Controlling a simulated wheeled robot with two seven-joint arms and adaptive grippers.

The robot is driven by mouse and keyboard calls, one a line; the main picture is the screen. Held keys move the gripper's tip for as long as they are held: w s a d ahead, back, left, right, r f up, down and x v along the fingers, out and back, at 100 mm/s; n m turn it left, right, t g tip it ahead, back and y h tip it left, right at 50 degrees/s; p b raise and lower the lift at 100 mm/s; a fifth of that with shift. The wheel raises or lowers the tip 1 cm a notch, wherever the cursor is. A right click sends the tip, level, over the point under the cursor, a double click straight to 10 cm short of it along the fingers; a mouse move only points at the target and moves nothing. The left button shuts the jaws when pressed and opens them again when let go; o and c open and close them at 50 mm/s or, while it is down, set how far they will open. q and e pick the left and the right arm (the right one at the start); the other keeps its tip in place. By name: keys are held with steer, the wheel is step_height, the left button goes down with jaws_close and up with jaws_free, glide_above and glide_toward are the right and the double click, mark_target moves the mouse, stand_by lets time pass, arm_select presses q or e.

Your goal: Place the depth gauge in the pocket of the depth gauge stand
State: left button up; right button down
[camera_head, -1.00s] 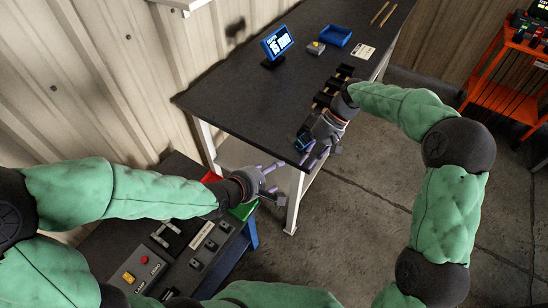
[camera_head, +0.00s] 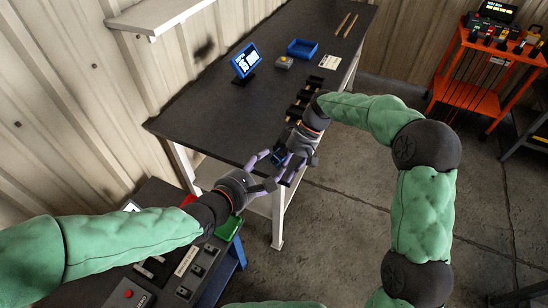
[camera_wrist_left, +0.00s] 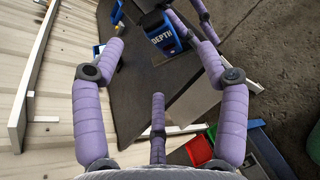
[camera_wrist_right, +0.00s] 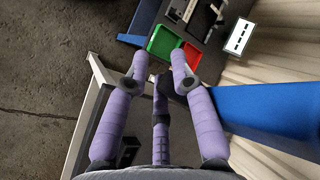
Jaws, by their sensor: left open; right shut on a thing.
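The depth gauge (camera_head: 278,157) is a small dark blue device at my right gripper (camera_head: 284,164), which is shut on it over the near corner of the dark table. In the left wrist view the gauge (camera_wrist_left: 166,40) shows a "DEPTH" label, beside purple fingers of the right gripper. My left gripper (camera_head: 266,169) is open and close to the gauge; its fingers (camera_wrist_left: 160,80) spread apart with nothing between them. I cannot tell whether they touch the gauge. In the right wrist view the fingertips (camera_wrist_right: 160,62) are close together. I cannot clearly identify the stand or its pocket.
The dark table (camera_head: 215,115) carries a row of black holders (camera_head: 303,98), a blue screen (camera_head: 245,61), a blue tray (camera_head: 302,48) and a small grey block with yellow (camera_head: 284,63). A lower bench with red and green bins (camera_wrist_right: 162,42) stands at near left.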

mark_target(276, 158)
arm_select(q)
steer(key=shift+x, duration=4)
steer(key=c, duration=1.4)
jaws_close()
arm_select(e)
steer(key=c, duration=1.2)
jaws_free()
steer(key=shift+o, duration=1.1)
steer(key=shift+a, duration=0.1)
arm_select(q)
steer(key=shift+s+d, duration=0.1)
arm_select(e)
steer(key=shift+r, duration=0.1)
